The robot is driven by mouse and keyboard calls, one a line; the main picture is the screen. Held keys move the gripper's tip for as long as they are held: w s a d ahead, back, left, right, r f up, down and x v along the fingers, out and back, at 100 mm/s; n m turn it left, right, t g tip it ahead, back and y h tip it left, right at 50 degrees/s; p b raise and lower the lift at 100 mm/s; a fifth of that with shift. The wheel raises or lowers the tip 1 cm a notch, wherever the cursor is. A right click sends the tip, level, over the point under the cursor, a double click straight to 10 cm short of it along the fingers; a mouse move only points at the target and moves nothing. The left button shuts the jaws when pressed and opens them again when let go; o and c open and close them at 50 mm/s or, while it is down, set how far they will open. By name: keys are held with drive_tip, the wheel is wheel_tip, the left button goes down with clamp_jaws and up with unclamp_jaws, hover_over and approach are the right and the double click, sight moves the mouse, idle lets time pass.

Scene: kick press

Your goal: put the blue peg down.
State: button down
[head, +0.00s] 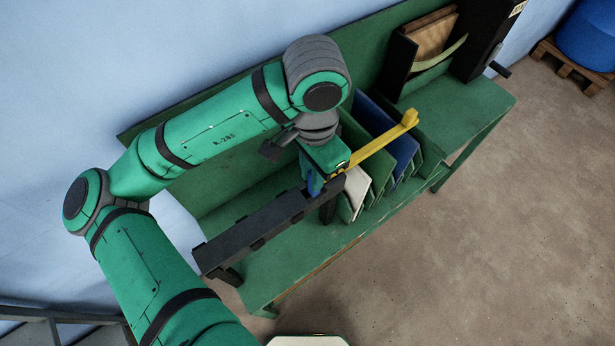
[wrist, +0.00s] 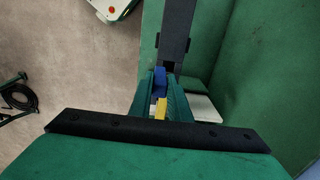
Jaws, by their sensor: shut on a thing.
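The blue peg (head: 314,186) is between the fingers of my gripper (head: 318,176), which is shut on it. The peg points down at the right end of a long black rail (head: 250,234) on the bench. In the wrist view the peg (wrist: 159,78) shows between the fingertips (wrist: 162,96), beside the near end of the black rail (wrist: 177,30). I cannot tell whether its lower end touches the rail. A yellow bar (head: 380,142) reaches up and right from beside my gripper, and its end (wrist: 160,108) shows between the fingers in the wrist view.
The rail stands on a green bench (head: 290,262). Blue, green and white upright panels (head: 384,130) stand just right of my gripper. A black rack (head: 402,66) stands at the back right. The bench front is clear.

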drive_tip(key=shift+w+a+f, duration=0.2)
drive_tip(key=shift+w+f, duration=0.15)
drive_tip(key=shift+f, duration=0.15)
drive_tip(key=shift+w+a+f, duration=0.15)
drive_tip(key=shift+w+f, duration=0.15)
drive_tip(key=shift+f, duration=0.15)
drive_tip(key=shift+w+a+f, duration=0.15)
drive_tip(key=shift+f, duration=1.7)
drive_tip(key=c, duration=1.7)
unclamp_jaws()
drive_tip(key=shift+o, duration=0.2)
drive_tip(key=shift+r, duration=0.1)
wheel_tip(320, 180, up, 12)
